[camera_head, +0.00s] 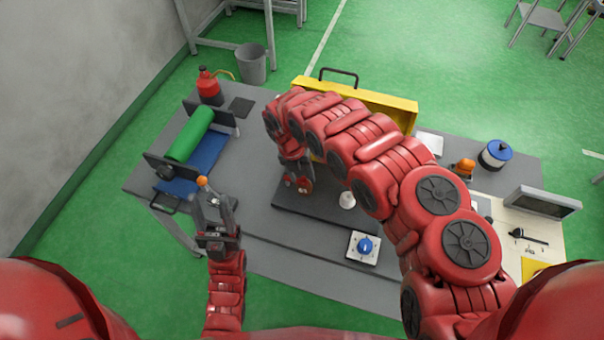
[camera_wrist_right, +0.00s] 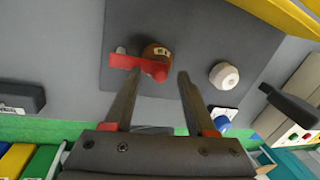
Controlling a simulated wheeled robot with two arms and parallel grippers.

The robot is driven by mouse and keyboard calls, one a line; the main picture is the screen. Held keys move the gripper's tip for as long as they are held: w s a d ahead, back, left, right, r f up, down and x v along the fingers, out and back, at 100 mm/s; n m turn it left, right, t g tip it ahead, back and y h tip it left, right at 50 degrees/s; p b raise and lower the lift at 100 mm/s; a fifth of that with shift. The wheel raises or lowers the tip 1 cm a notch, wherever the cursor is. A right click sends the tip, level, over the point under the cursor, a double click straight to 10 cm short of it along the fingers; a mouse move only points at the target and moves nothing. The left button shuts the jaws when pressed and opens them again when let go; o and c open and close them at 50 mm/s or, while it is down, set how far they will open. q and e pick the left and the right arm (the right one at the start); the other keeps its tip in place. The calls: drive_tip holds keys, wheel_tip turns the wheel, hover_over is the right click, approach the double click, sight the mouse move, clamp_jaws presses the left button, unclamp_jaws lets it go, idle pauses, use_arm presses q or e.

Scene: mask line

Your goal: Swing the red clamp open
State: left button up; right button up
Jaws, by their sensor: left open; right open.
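The red clamp (camera_wrist_right: 122,61) is a short flat red bar on a dark plate (camera_wrist_right: 190,30) in the right wrist view. It lies across the front of a round brown-orange part (camera_wrist_right: 157,51), with a small grey post at its left end. My right gripper (camera_wrist_right: 160,77) is open, its fingers pointing at the clamp. The left finger's tip overlaps the bar; I cannot tell whether they touch. In the head view my right arm largely hides the clamp. My left gripper (camera_head: 213,205) is open at the table's front edge, close to an orange ball (camera_head: 202,181).
A white knob (camera_wrist_right: 224,75) stands right of the clamp, and a blue dial (camera_head: 365,245) sits nearer the front edge. A yellow guard (camera_head: 385,100) borders the back. A green roller (camera_head: 191,134) is at the left, and a monitor (camera_head: 543,202) at the right.

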clamp_jaws()
idle(0.5)
drive_tip(key=m, duration=0.2)
drive_tip(key=s+m+b, duration=0.1)
drive_tip(key=shift+s+a+m+g+b, duration=0.1)
drive_tip(key=shift+a+m+g+b, duration=0.2)
drive_tip(key=shift+a+m+g, duration=0.1)
drive_tip(key=m, duration=0.1)
drive_tip(key=s+a+m+b, duration=0.1)
drive_tip(key=m, duration=0.3)
drive_tip(key=shift+s+a+g+y, duration=0.2)
drive_tip(key=shift+a+g+y, duration=0.2)
drive_tip(key=m, duration=0.1)
drive_tip(key=a+m+b, duration=0.1)
drive_tip(key=m, duration=0.1)
drive_tip(key=a+m, duration=0.1)
drive_tip(key=m, duration=0.1)
drive_tip(key=shift+s+y, duration=0.2)
drive_tip(key=shift+y, duration=0.2)
drive_tip(key=shift+w+a+m+y+b, duration=0.1)
drive_tip(key=shift+a+m+y+b, duration=0.2)
drive_tip(key=shift+m, duration=0.75)
drive_tip(key=shift+w+a+m+y+b, duration=0.1)
drive_tip(key=shift+a+m+b, duration=0.3)
drive_tip(key=shift+m, duration=0.65)
drive_tip(key=shift+a, duration=0.1)
